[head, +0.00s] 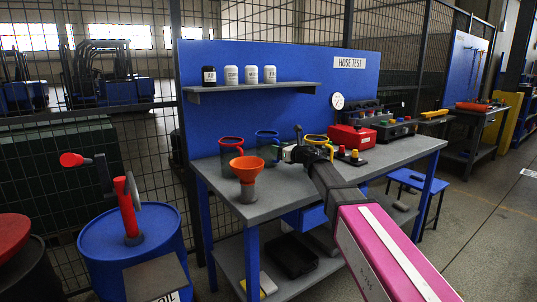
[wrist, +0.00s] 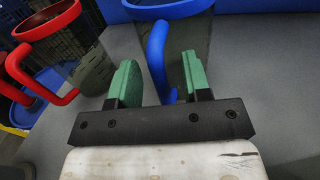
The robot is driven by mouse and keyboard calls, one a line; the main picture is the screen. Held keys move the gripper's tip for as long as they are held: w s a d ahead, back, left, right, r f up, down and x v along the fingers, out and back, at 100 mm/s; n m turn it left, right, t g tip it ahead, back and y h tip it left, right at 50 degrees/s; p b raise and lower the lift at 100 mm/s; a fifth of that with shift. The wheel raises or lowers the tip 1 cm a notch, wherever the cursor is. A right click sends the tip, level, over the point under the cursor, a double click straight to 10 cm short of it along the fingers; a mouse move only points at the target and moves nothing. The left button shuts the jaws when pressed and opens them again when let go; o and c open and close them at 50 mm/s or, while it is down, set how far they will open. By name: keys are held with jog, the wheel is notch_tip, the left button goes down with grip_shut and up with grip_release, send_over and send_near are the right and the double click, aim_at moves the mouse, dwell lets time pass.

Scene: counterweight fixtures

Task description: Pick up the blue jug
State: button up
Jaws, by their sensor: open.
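The blue jug (head: 267,134) stands upright on the grey workbench, with a blue rim, blue handle and see-through body. In the wrist view the blue jug (wrist: 156,45) fills the top middle, its handle pointing toward me. My gripper (wrist: 160,72) is open, with one green finger on each side of the handle. I cannot tell whether either finger touches it. In the head view my gripper (head: 291,154) is just right of the jug, at the end of my pink arm.
A red-rimmed jug (head: 231,142) stands left of the blue one, behind an orange funnel (head: 247,168). A yellow-rimmed jug (head: 318,139) and a red case (head: 352,137) are to the right. A shelf (head: 250,88) with several jars hangs above.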

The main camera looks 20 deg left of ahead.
jog(key=shift+w+a, duration=0.1)
jog(key=shift+a, duration=0.05)
grip_shut()
jog(key=shift+r, duration=0.15)
